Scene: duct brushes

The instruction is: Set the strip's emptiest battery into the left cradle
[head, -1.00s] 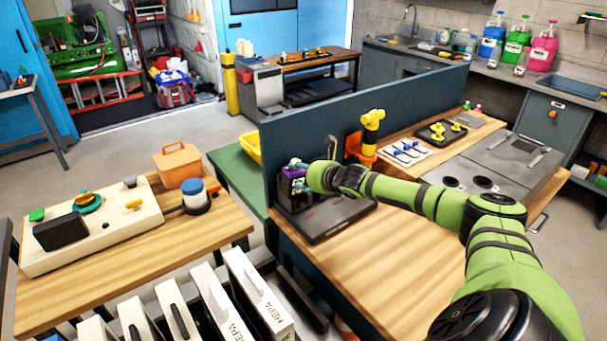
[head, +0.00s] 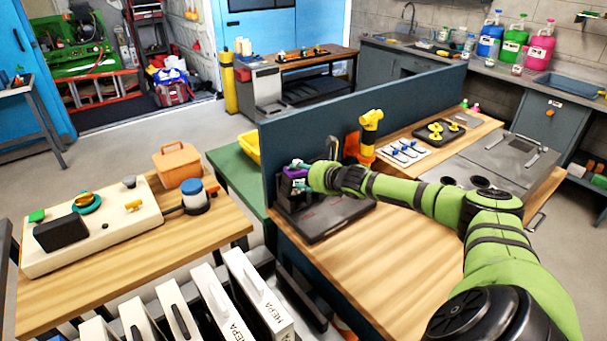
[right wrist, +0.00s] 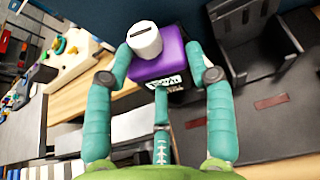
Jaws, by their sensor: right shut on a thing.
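A battery (right wrist: 175,62) with a purple top, a dark body and a white knob shows in the right wrist view. My right gripper (right wrist: 160,58) is shut on it, with teal fingers on both sides. In the head view the battery (head: 287,188) is at the left end of a dark dock (head: 338,222) by the blue partition; my right gripper (head: 298,178) reaches it from the right. The dock has upright dark holders (right wrist: 240,45) and flat bays with reddish labels. I cannot tell whether the battery is seated or raised, nor see any charge level. My left gripper is not in view.
The blue partition (head: 400,108) stands close behind the dock. A yellow drill (head: 371,125) in an orange stand, a white switch panel (head: 404,152) and a black tray (head: 425,139) with yellow parts are farther along the bench. The wooden bench front (head: 370,275) is clear.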

